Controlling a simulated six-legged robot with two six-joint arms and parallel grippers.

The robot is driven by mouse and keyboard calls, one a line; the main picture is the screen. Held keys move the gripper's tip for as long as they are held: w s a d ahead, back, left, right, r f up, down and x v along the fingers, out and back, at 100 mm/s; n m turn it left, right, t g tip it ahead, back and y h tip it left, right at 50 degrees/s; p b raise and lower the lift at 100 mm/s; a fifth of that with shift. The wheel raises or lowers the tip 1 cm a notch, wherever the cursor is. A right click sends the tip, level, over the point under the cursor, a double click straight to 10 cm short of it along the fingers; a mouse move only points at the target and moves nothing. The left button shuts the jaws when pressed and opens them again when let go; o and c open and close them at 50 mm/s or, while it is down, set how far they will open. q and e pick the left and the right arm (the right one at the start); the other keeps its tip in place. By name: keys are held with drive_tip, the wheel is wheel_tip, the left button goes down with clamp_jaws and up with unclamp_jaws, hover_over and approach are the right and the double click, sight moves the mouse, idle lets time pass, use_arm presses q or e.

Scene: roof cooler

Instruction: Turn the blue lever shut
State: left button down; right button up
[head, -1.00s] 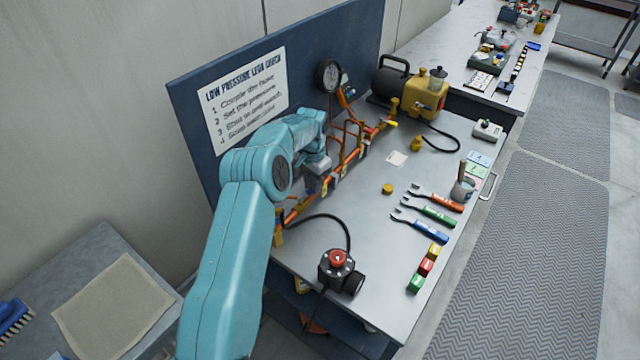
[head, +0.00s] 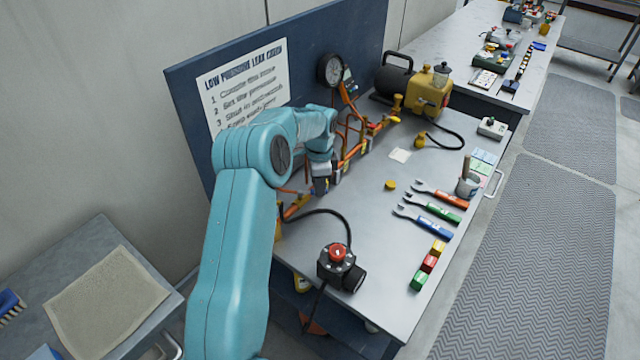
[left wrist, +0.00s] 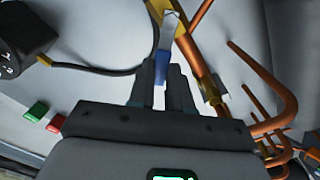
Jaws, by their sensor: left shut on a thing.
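The blue lever (left wrist: 161,68) shows in the left wrist view, with a pale metal shank (left wrist: 168,32) running up to a brass fitting on the copper pipe (left wrist: 203,68). The lever stands at an angle to the pipe, not in line with it. My left gripper (left wrist: 161,78) is shut on the blue end, one finger on each side. In the head view my left gripper (head: 320,186) is low at the pipe run (head: 352,153) in front of the blue board, and it hides the lever there. My right gripper is in neither view.
A pressure gauge (head: 330,69) and a yellow compressor (head: 428,92) stand at the back. A red-buttoned box (head: 340,268) with a black hose is near the front edge. Wrenches and colored blocks lie at the right.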

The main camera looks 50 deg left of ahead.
use_arm(q)
drive_tip(key=shift+s+d+f+m+b, duration=0.1)
drive_tip(key=shift+s+d+m+b, duration=0.3)
drive_tip(key=shift+m, duration=1.05)
drive_tip(key=shift+s+d+m+b, duration=0.1)
drive_tip(key=shift+s+d+m, duration=0.5)
drive_tip(key=shift+m, duration=0.9)
drive_tip(key=shift+s+d+f+m+b, duration=0.1)
drive_tip(key=shift+s+d+m+b, duration=0.35)
drive_tip(key=shift+m, duration=1)
drive_tip(key=shift+s+a, duration=0.1)
drive_tip(key=shift+s, duration=0.05)
drive_tip(key=c, duration=1)
unclamp_jaws()
drive_tip(key=shift+c, duration=0.2)
wheel_tip(320, 180, up, 16)
drive_tip(key=shift+r, duration=0.25)
